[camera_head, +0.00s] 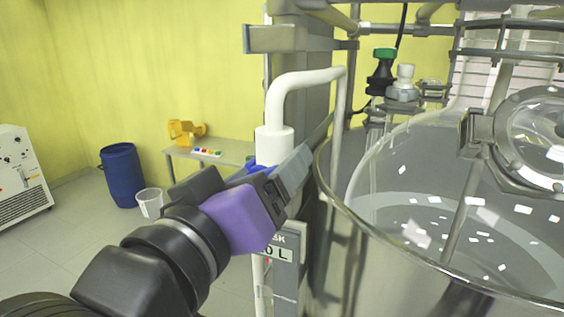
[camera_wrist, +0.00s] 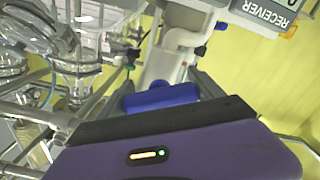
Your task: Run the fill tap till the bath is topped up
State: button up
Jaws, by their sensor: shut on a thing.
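The fill tap is a white pipe (camera_head: 312,76) that rises from a thicker white body (camera_head: 274,146) and bends over the rim of the bath. Its blue handle (camera_head: 258,169) is mostly hidden behind my gripper (camera_head: 290,175). In the wrist view the blue handle (camera_wrist: 160,97) lies between the two grey fingers, and my gripper is shut on it. The bath (camera_head: 345,205) is a large round clear vessel on the right. Liquid (camera_head: 400,215) with white glints shows inside, below the rim. I cannot tell whether water runs from the spout.
A grey post (camera_head: 308,55) stands behind the tap. A round glass port (camera_head: 540,135) and metal rods are at the right. A blue drum (camera_head: 121,175), a white bin (camera_head: 149,203) and a small table (camera_head: 225,152) stand further back. The floor at left is open.

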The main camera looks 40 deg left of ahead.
jog(key=shift+f, duration=0.1)
dwell(0.3)
jog(key=o, duration=1.4)
jog(key=shift+c, duration=0.2)
jog(key=b+v, duration=0.2)
jog(key=v, duration=0.6)
jog(key=shift+a, duration=0.1)
